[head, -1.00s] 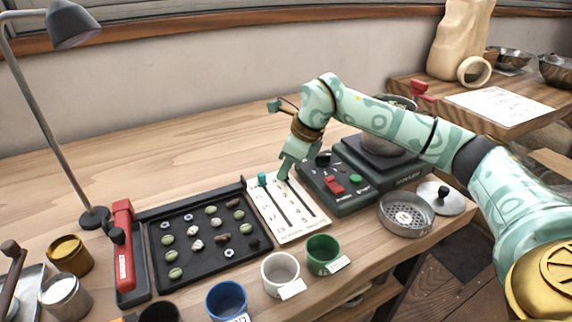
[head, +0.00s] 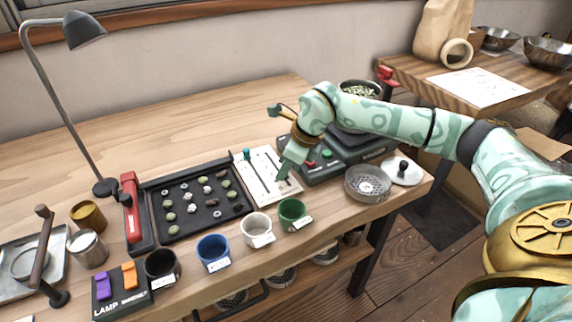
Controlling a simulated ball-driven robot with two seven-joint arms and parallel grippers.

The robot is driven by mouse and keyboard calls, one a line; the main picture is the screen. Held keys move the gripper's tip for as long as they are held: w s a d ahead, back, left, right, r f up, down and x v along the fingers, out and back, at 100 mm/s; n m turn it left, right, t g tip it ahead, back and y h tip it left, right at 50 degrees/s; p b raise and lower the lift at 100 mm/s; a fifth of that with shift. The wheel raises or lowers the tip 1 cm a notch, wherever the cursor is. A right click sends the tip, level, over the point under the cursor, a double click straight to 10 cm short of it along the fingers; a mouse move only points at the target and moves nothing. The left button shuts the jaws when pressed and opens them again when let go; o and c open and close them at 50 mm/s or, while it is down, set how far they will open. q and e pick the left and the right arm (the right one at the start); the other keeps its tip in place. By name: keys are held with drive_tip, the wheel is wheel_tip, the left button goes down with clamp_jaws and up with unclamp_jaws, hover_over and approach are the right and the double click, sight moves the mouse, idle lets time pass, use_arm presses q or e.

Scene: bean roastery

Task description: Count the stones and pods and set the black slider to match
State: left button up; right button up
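A black tray (head: 189,222) holds loose pieces: green beans, pale stones (head: 191,209), dark brown pods (head: 222,175) and small grey rings. Right of it lies a white slider board (head: 256,184) with two dark slots and printed marks. A teal knob (head: 246,154) sits at the top of its left slot. My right gripper (head: 282,177) points down onto the right slot, near its lower part. The black slider is not visible; the gripper covers that part of the slot. Whether the fingers are shut on it cannot be made out. My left gripper is out of view.
Several cups stand along the front edge: black (head: 162,267), blue (head: 213,251), white (head: 257,229) and green (head: 292,213). A red-handled device (head: 131,208) and a lamp (head: 84,32) stand left. A dark scale (head: 345,158) is close right of the board. The back of the table is clear.

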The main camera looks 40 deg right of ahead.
sight(295, 180)
drive_tip(key=shift+o, duration=0.9)
drive_tip(key=shift+r, duration=0.1)
